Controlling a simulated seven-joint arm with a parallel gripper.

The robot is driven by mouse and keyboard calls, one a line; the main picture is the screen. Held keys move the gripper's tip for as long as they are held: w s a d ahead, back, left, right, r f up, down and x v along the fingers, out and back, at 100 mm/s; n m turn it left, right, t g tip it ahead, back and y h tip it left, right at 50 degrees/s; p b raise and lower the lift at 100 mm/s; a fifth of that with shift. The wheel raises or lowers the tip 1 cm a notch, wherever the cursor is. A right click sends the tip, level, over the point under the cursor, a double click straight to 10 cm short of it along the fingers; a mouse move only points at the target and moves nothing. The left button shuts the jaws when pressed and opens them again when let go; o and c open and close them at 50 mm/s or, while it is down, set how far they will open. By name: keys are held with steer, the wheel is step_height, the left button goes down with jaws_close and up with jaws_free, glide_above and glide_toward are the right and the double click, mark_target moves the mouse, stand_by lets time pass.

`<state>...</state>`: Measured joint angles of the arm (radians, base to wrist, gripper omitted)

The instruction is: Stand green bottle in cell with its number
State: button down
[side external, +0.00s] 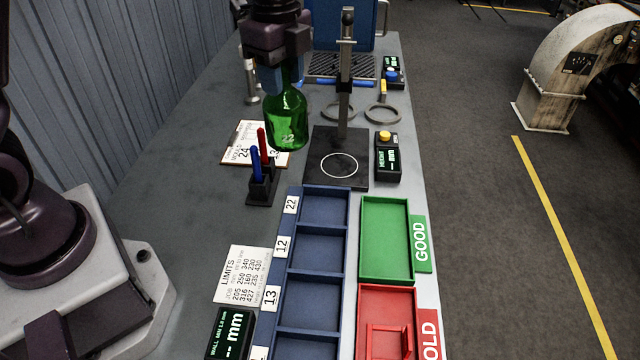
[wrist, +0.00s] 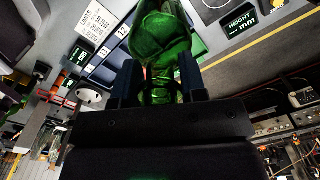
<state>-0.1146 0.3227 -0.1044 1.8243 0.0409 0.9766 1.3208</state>
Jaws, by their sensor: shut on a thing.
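My gripper (side external: 284,78) is shut on the neck of the green bottle (side external: 286,122) and holds it upright above the table. The bottle bears the number 22. In the wrist view the bottle (wrist: 160,38) extends out beyond the two dark fingers. A blue rack runs towards the camera, with cells labelled 22 (side external: 291,205), 12 (side external: 282,246) and 13 (side external: 270,298); a further label is cut off at the bottom edge. The cell beside label 22 (side external: 325,207) is the farthest one and looks empty. The bottle is behind and left of it.
A pen holder (side external: 262,188) with red and blue pens stands left of the rack's far end. A height gauge (side external: 345,100) rises from a black plate right of the bottle. Green GOOD (side external: 386,240) and red (side external: 388,300) trays lie right of the rack.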

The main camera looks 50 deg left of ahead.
mark_target(300, 129)
steer(key=s+d+f+m, duration=0.1)
steer(key=s+d+m, duration=0.3)
steer(key=s, duration=0.7)
steer(key=shift+n, duration=0.6)
steer(key=w+d+f, duration=0.1)
steer(key=w, duration=0.2)
steer(key=w+d+f, duration=0.1)
steer(key=w+f, duration=0.1)
steer(key=w, duration=0.1)
steer(key=w+f, duration=0.1)
steer(key=w, duration=0.2)
steer(key=shift+w+d+f, duration=0.1)
steer(key=shift+d+f, duration=0.3)
steer(key=w+f, duration=0.4)
steer(key=f, duration=0.4)
steer(key=shift+w+d+f, duration=0.25)
steer(key=shift+d, duration=0.05)
steer(key=shift+f, duration=0.15)
steer(key=c, duration=0.7)
jaws_free()
